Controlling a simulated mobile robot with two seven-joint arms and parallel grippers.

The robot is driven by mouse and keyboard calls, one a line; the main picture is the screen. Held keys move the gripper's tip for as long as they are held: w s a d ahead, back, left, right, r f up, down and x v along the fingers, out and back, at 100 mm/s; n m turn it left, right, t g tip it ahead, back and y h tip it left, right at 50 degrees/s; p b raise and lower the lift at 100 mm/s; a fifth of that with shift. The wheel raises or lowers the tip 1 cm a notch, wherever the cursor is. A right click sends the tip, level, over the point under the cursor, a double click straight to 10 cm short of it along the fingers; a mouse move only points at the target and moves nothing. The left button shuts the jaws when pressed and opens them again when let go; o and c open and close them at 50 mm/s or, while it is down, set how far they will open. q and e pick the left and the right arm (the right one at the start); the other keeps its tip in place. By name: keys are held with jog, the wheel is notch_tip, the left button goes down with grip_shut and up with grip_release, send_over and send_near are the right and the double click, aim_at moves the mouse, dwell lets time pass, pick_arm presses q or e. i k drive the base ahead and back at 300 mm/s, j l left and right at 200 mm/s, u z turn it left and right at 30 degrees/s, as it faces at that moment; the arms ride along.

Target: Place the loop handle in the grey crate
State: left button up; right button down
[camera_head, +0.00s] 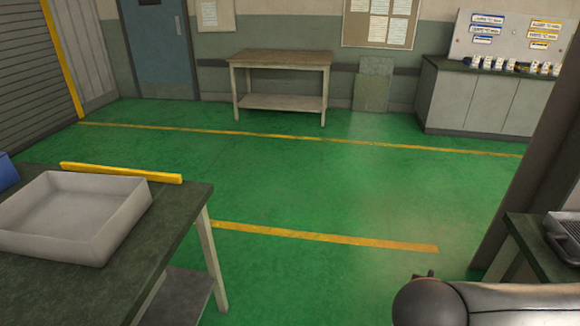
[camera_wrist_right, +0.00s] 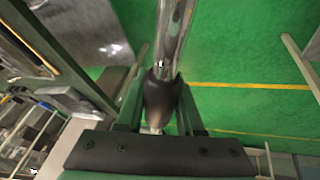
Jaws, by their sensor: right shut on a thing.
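The grey crate (camera_head: 45,245) stands on the dark-topped table at the left in the head view, and its visible inside looks empty. My right gripper (camera_wrist_right: 160,98) is shut on the loop handle (camera_wrist_right: 160,100) in the right wrist view. A dark, rounded part of the handle sits between the two fingers, and a shiny metal part runs up out of the picture. The handle's full shape is not visible. In the head view my right arm is at the bottom right, well apart from the crate. My left gripper is not in view.
The crate's table (camera_head: 180,215) has a yellow strip (camera_head: 120,173) along its back edge and a blue thing (camera_head: 4,168) at the far left. Another bench (camera_head: 530,235) with a dark tray stands at the right. Open green floor lies between the tables.

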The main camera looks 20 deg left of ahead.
aim_at(87, 211)
jog(key=i+u, duration=0.15)
jog(key=u, duration=0.25)
jog(key=i+u, duration=0.15)
jog(key=u, duration=0.25)
jog(key=i+l+u, duration=0.1)
jog(key=u, duration=0.3)
jog(key=i+l+u, duration=0.15)
jog(key=u, duration=0.25)
jog(key=i+l+u, duration=0.1)
jog(key=u, duration=0.3)
jog(key=i+l+u, duration=0.15)
jog(key=u, duration=0.3)
jog(key=l+u, duration=0.2)
jog(key=u, duration=0.25)
jog(key=i+l+u, duration=0.15)
jog(key=l+u, duration=0.15)
jog(key=u, duration=0.15)
jog(key=l+u, duration=0.2)
jog(key=u, duration=0.2)
jog(key=i+l+u, duration=0.1)
jog(key=i+l, duration=0.15)
jog(key=l, duration=0.15)
jog(key=i+l+u, duration=0.1)
jog(key=i+l, duration=0.15)
jog(key=l, duration=0.15)
